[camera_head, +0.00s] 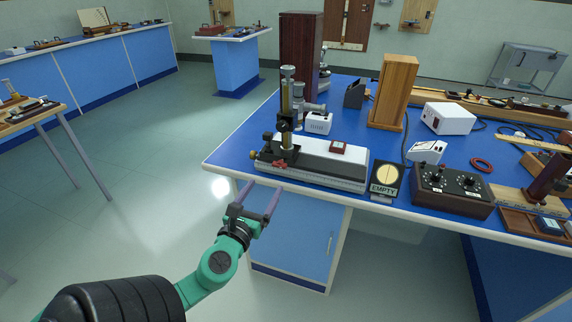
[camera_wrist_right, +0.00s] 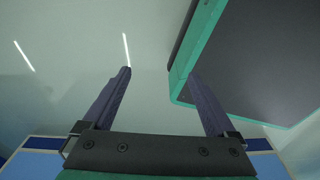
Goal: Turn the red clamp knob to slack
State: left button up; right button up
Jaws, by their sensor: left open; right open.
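The red clamp knob (camera_head: 280,165) sits low on the front of a brass and black upright instrument (camera_head: 287,110), at the left end of a grey and white base (camera_head: 320,165) on the blue bench. My left gripper (camera_head: 259,195) is open and empty, in front of the bench edge, below and to the left of the knob and apart from it. My right gripper shows in the right wrist view (camera_wrist_right: 160,95), open with nothing between its fingers. The right gripper does not show in the head view.
A tall dark red box (camera_head: 300,55) and a wooden box (camera_head: 393,90) stand behind. The floor left of the bench is clear.

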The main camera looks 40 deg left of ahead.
aim_at(278, 167)
pick_arm(q)
jog(key=p+x, duration=0.1)
jog(key=x, duration=0.9)
jog(key=shift+w, duration=0.15)
jog(key=shift+d, duration=0.1)
grip_shut()
pick_arm(e)
jog(key=shift+w+d+r, duration=0.1)
jog(key=shift+d+r, duration=0.2)
jog(key=shift+r, duration=0.2)
jog(key=shift+w+d+r, duration=0.1)
jog(key=shift+d+r, duration=0.15)
jog(key=shift+r, duration=0.25)
pick_arm(q)
jog(key=shift+n, duration=0.3)
pick_arm(e)
jog(key=shift+f, duration=0.15)
pick_arm(q)
jog(key=n+b, duration=0.1)
jog(key=n, duration=0.2)
jog(key=shift+f+n, duration=0.1)
jog(key=shift+n, duration=0.2)
jog(key=n+b, duration=0.1)
jog(key=n, duration=1.2)
jog(key=shift+n+p, duration=0.35)
jog(key=shift+n, duration=0.05)
pick_arm(e)
jog(key=shift+s+f, duration=0.1)
jog(key=shift+f, duration=0.55)
